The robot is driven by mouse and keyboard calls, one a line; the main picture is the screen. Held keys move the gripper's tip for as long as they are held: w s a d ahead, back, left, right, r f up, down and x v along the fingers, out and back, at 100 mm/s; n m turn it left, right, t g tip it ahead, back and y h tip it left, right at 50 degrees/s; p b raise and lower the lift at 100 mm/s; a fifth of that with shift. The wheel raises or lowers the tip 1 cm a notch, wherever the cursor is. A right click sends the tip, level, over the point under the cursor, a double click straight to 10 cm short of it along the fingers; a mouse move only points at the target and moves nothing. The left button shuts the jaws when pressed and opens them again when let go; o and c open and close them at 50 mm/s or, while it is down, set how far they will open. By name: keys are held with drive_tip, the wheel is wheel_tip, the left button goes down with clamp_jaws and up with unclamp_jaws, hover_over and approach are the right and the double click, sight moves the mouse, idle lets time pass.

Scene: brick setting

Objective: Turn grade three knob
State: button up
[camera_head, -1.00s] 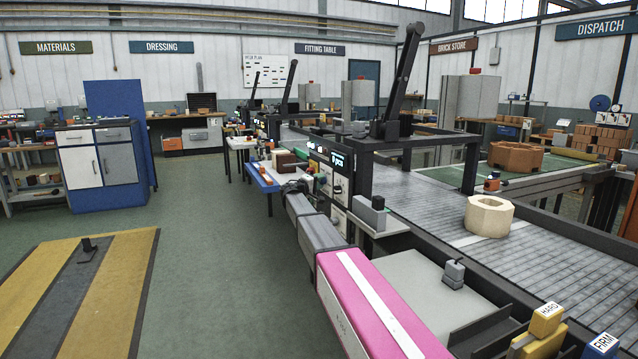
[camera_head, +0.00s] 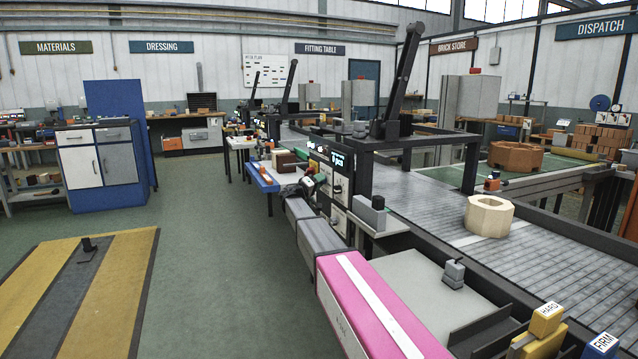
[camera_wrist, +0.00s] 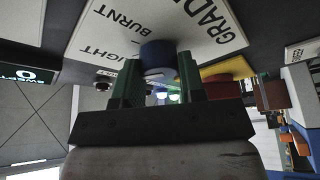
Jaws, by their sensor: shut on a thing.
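In the wrist view a blue round knob (camera_wrist: 158,56) stands out from a white dial plate (camera_wrist: 120,38). The plate carries the words GRADE, BURNT and a partly hidden word ending in IGHT. My gripper (camera_wrist: 158,84) has its green fingers on both sides of the blue knob and is shut on it. The knob's pointer and its exact setting are hidden. In the head view the control panel (camera_head: 340,183) with a lit display stands beside the conveyor. My gripper is small there, at the panel's left side, and the knob cannot be made out.
A red and yellow control (camera_wrist: 228,82) sits close to the right finger in the wrist view. The conveyor (camera_head: 420,205) carries a pale hollow block (camera_head: 489,216). Yellow HARD (camera_head: 546,320) and blue FIRM (camera_head: 602,346) blocks stand front right. The green floor at left is open.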

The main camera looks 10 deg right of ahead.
drive_tip(key=shift+f, duration=0.1)
drive_tip(key=o, duration=0.9)
drive_tip(key=shift+o, duration=0.2)
drive_tip(key=shift+s+a, duration=0.1)
drive_tip(key=v, duration=1)
drive_tip(key=shift+s+a, duration=0.15)
drive_tip(key=shift+a, duration=0.1)
